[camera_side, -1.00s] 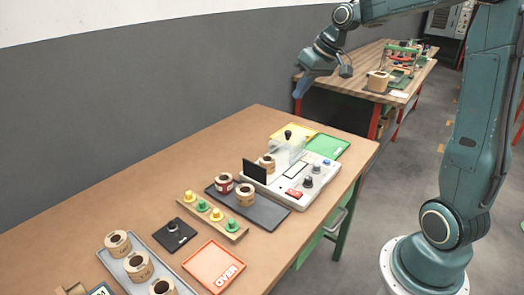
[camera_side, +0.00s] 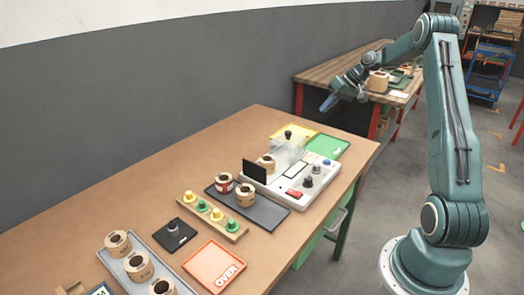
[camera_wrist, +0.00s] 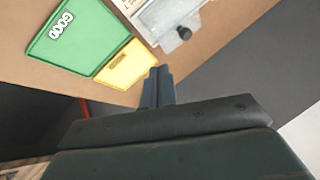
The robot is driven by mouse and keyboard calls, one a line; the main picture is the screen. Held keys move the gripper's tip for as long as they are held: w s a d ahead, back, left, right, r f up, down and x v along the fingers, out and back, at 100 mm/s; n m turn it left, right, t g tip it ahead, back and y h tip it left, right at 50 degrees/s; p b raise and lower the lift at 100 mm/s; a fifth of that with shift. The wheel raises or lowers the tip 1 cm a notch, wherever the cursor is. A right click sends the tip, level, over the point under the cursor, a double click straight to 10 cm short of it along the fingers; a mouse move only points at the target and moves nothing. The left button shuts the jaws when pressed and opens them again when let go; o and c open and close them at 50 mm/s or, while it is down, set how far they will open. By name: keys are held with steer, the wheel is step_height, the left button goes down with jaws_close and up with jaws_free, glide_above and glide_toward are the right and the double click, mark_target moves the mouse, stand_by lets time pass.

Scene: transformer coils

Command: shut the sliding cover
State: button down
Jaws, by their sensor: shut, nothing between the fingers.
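The clear sliding cover (camera_side: 288,152) sits at the back of the grey test unit (camera_side: 318,184), with a dark knob (camera_side: 288,134) on top. A coil (camera_side: 267,163) stands at the left end of the unit, beside the cover and behind a black upright plate (camera_side: 254,171). In the wrist view the cover's knob (camera_wrist: 184,33) shows near the top. My gripper (camera_side: 328,106) is shut and empty, high above and beyond the far right corner of the table, well apart from the cover. Its closed fingers (camera_wrist: 157,84) point toward the yellow tray in the wrist view.
A green tray (camera_side: 328,146) and yellow tray (camera_side: 297,130) lie behind the unit. Coils (camera_side: 245,195) stand on a dark mat (camera_side: 268,216) in front. A coloured-peg rack (camera_side: 213,219), orange tray (camera_side: 213,267) and coil tray (camera_side: 183,287) are nearer. The table's left side is clear.

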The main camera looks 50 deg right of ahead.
steer(key=shift+f, duration=0.1)
glide_toward(298, 138)
steer(key=w+f, duration=0.1)
steer(key=w+d+f, duration=0.1)
steer(key=w+f, duration=0.1)
steer(key=shift+w+d+f, duration=0.1)
steer(key=shift+w+f, duration=0.05)
steer(key=shift+w, duration=0.1)
steer(key=shift+w+a+f, duration=0.1)
steer(key=shift+w+a, duration=0.15)
steer(key=shift+a, duration=0.25)
steer(key=shift+w+a, duration=0.25)
steer(key=shift+a, duration=0.2)
steer(key=shift+w+a, duration=0.45)
steer(key=shift+a, duration=0.4)
steer(key=shift+a, duration=0.1)
steer(key=a, duration=1.3)
steer(key=shift+a, duration=0.4)
steer(key=shift+f, duration=0.1)
